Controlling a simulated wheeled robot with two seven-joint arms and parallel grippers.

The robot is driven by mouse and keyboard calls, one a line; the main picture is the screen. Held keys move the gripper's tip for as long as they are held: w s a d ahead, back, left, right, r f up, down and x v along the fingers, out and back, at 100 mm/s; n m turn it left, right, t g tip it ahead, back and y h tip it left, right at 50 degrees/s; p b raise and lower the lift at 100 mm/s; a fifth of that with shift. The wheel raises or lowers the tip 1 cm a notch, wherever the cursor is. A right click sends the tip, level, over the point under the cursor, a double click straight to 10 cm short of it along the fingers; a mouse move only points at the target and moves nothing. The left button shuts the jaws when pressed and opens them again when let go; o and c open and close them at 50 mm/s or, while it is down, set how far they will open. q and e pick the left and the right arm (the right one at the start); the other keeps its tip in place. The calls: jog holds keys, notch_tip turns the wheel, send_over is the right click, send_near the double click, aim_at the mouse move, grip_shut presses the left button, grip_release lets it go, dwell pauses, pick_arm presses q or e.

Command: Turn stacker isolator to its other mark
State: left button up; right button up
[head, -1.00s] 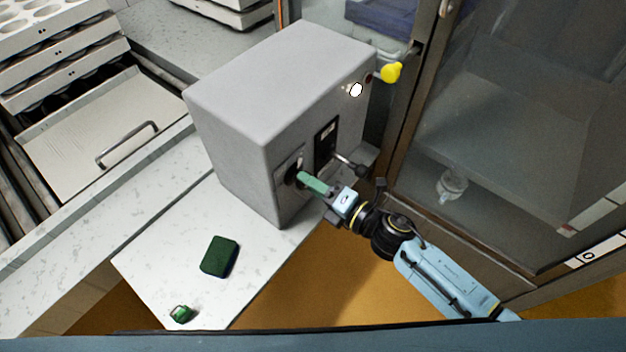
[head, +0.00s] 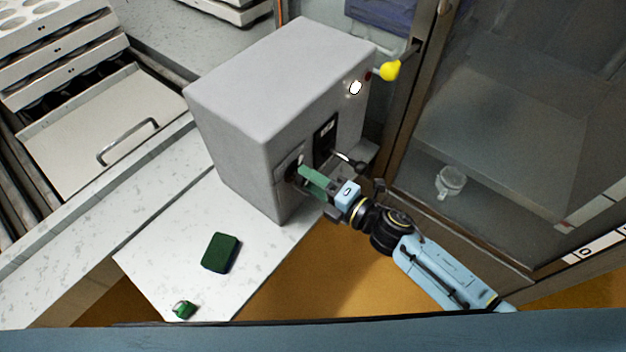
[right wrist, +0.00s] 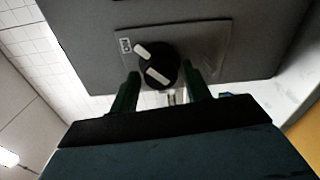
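The stacker isolator is a round black knob (right wrist: 158,70) with white bars on a grey plate (right wrist: 214,40), on the grey box's front face. In the head view the knob (head: 291,172) is partly hidden by my right gripper (head: 304,172). In the right wrist view my right gripper (right wrist: 161,76) has its two green fingers apart, one on each side of the knob's lower part. I see space between the fingers and cannot tell whether either touches the knob. A small white label (right wrist: 124,46) is on the plate's upper left. My left gripper is not in view.
The grey box (head: 265,85) stands on a pale bench (head: 185,235). A dark panel (head: 325,137) with a lever (head: 350,161) sits close beside the knob. A yellow knob (head: 390,71) is higher up. A green pad (head: 221,252) lies on the bench. A glass door (head: 500,130) stands right.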

jog(key=shift+o, duration=0.9)
jog(key=b+v, duration=0.1)
jog(key=v, duration=1.2)
jog(key=shift+s, duration=0.2)
jog(key=shift+d, duration=0.1)
jog(key=s+d+f+m+h+b, duration=0.1)
jog(key=d+f+m+h, duration=0.3)
jog(key=f, duration=0.5)
jog(key=s+d+f+m+g+h, duration=0.1)
jog(key=s+d+f+m+h, duration=0.2)
jog(key=f+m, duration=0.45)
jog(key=d+f+m+h+b, duration=0.1)
jog(key=d+f+m+h, duration=0.3)
jog(key=f, duration=0.6)
jog(key=s+f+m+g, duration=0.3)
jog(key=s+f, duration=0.3)
jog(key=s, duration=0.3)
jog(key=s+d+f+m+g+h, duration=0.1)
jog(key=s+f+m+g, duration=0.2)
jog(key=s, duration=0.6)
jog(key=s+d+f+m+g+h+b, duration=0.1)
jog(key=s+f+m+g, duration=0.2)
jog(key=s+f+m, duration=0.2)
jog(key=s+f, duration=0.3)
jog(key=s, duration=0.1)
jog(key=shift+s+f, duration=0.3)
jog(key=shift+s, duration=0.05)
